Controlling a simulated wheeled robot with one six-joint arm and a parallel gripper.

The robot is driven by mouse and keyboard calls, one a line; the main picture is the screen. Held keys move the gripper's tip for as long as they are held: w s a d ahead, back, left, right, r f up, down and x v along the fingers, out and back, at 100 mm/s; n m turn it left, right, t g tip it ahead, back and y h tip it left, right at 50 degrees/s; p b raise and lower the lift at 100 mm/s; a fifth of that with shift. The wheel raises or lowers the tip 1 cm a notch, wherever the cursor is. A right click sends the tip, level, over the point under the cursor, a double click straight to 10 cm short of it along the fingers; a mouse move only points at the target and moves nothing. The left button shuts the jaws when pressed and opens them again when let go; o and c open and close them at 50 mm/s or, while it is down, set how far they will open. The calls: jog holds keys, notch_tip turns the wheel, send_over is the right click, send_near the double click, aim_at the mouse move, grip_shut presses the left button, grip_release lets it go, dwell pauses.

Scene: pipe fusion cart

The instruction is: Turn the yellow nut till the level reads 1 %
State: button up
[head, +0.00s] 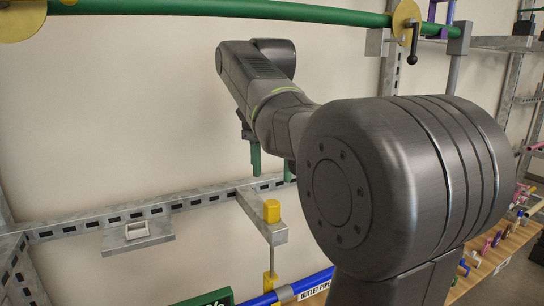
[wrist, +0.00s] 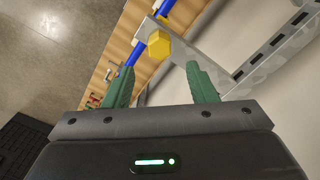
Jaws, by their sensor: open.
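The yellow nut (head: 271,211) sits on top of a grey bracket arm in the head view, lower middle. It also shows in the wrist view (wrist: 159,45), roughly between my fingertips in the picture and beyond them. My gripper (head: 272,175) has two green fingers pointing down, above the nut and apart from it; it is partly hidden behind my arm. In the wrist view my gripper (wrist: 159,72) is open with nothing between its fingers. A green sign (head: 214,299) at the bottom edge shows part of a percent sign; its number is cut off.
A blue pipe (head: 310,283) labelled outlet pipe runs below the nut. The slotted grey rail (head: 100,222) and its bracket arm (head: 259,222) are near my fingers. A green pipe (head: 230,10) crosses above. A small plate (head: 137,236) stands out left. A wooden bench with coloured parts lies right.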

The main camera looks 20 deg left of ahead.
aim_at(272, 202)
jog(key=shift+r, duration=1.3)
notch_tip(272, 202, down, 12)
jog(key=shift+f, duration=0.1)
dwell(0.7)
dwell(0.4)
